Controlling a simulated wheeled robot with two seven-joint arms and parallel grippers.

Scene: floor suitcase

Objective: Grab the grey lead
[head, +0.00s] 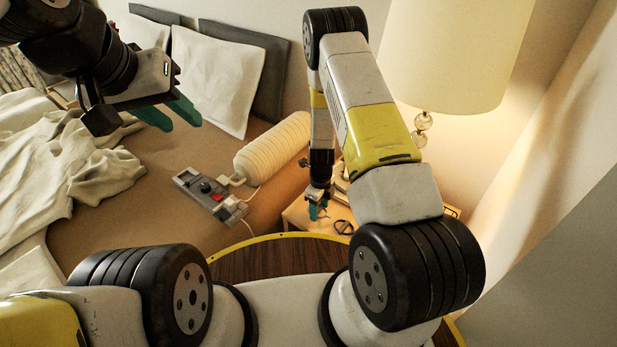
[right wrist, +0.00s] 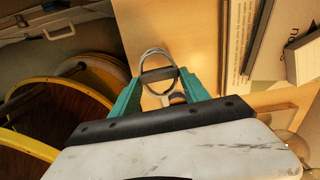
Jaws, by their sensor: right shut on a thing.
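The grey lead (right wrist: 145,60) shows as a thin loop with a dark band in the right wrist view. It lies between the fingertips of my right gripper (right wrist: 159,80), which is shut on it. In the head view my right gripper (head: 316,209) points down at the small bedside table. A dark looped thing (head: 343,227) lies beside its fingers there; I cannot tell if it is part of the lead. My left gripper (head: 170,112) is over the bed at upper left, its teal fingers apart and empty.
The bedside table (head: 298,215) holds a lamp (head: 450,55) and, in the right wrist view, books (right wrist: 290,40). Pillows (head: 215,80) are behind.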

